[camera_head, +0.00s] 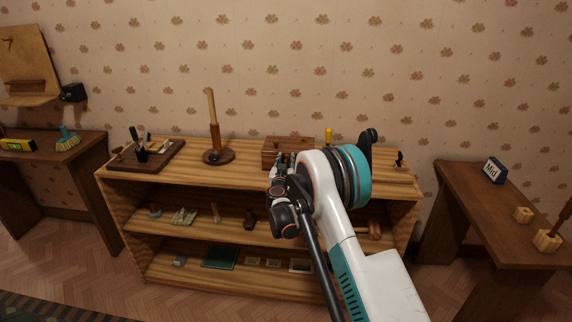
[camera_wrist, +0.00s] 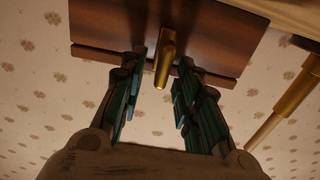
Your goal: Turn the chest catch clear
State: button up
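The chest (camera_head: 287,146) is a small brown wooden box on the top of the shelf unit, partly hidden behind my gripper (camera_head: 282,168) in the head view. In the wrist view, the chest (camera_wrist: 100,22) fills the upper middle, seen close up. Its catch (camera_wrist: 165,58) is a tapered brass piece on the chest's face, pointing down in that picture. My gripper (camera_wrist: 162,67) is open, with one teal-lined finger on each side of the catch. Gaps show between the catch and both fingers. The catch is not visible in the head view.
A tall rod on a round base (camera_head: 218,157) stands left of the chest; its brass part (camera_wrist: 297,92) shows at the right of the wrist view. A yellow-topped item (camera_head: 328,136) stands by the chest's right end. A tool board (camera_head: 150,157) lies farther left. Side tables flank the shelf unit (camera_head: 185,204).

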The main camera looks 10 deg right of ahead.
jog(key=shift+w, duration=0.2)
jog(key=shift+c, duration=0.2)
grip_shut()
